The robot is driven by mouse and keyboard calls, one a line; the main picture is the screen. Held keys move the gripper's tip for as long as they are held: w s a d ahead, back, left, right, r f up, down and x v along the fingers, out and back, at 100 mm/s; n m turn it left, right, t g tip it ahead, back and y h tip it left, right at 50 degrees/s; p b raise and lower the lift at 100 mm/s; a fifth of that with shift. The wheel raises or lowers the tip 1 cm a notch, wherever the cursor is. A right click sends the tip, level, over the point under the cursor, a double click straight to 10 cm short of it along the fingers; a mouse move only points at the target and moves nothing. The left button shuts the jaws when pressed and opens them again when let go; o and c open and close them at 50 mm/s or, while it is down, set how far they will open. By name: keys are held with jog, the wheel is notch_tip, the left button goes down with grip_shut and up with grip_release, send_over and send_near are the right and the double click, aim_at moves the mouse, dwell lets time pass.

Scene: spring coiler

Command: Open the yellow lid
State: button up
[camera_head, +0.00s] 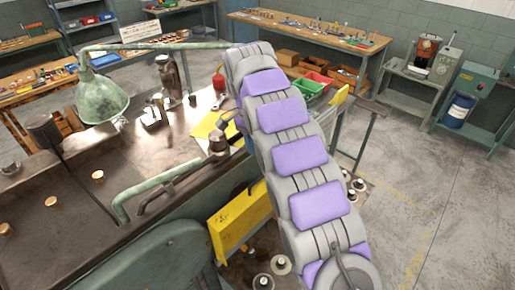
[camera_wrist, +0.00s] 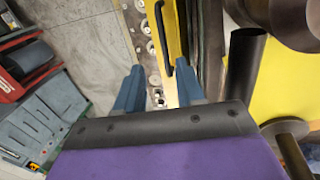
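A narrow yellow panel (camera_wrist: 173,22) with a black bar handle (camera_wrist: 160,30) shows at the top middle of the wrist view; it looks like the yellow lid. My gripper (camera_wrist: 160,66) is open, its two blue fingers apart with nothing held between them. The handle's lower end appears between the fingertips in the picture, and I see no grip on it. In the head view a yellow panel (camera_head: 238,222) stands on the machine's near side, partly behind my arm; I cannot tell if it is the same part. My gripper is hidden there by my arm.
A dark machine bed (camera_head: 85,215) with a green lamp (camera_head: 100,97) and green rail (camera_head: 160,180) fills the left. A yellow sheet (camera_head: 207,125) lies on it. Workbenches (camera_head: 300,32) line the back. Bare floor (camera_head: 440,185) is on the right. A dark tube (camera_wrist: 245,65) stands close right of the fingers.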

jog(key=shift+w+a+r+p, duration=0.15)
jog(key=shift+r+p, duration=0.7)
jog(key=shift+p, duration=0.05)
jog(key=shift+w+a+r+p, duration=0.1)
jog(key=shift+r+p, duration=0.7)
jog(key=shift+p, duration=0.1)
jog(key=shift+w+a+r+p, duration=0.15)
jog(key=shift+r+p, duration=0.7)
jog(key=shift+p, duration=0.05)
jog(key=s+d+f+n+b, duration=0.35)
jog(key=s+d+b, duration=0.65)
jog(key=s+d, duration=0.6)
jog(key=s+d+f+n+b, duration=0.1)
jog(key=s+f+b, duration=0.1)
jog(key=s+f, duration=0.3)
jog(key=s+d+f+n+y+b, duration=0.1)
jog(key=s+f, duration=0.4)
jog(key=s, duration=0.7)
jog(key=s+d+f+n+b, duration=0.2)
jog(key=s+f+b, duration=0.3)
jog(key=s, duration=0.4)
jog(key=shift+s+d+f+y, duration=0.2)
jog(key=shift+d+y, duration=0.2)
jog(key=shift+d, duration=0.1)
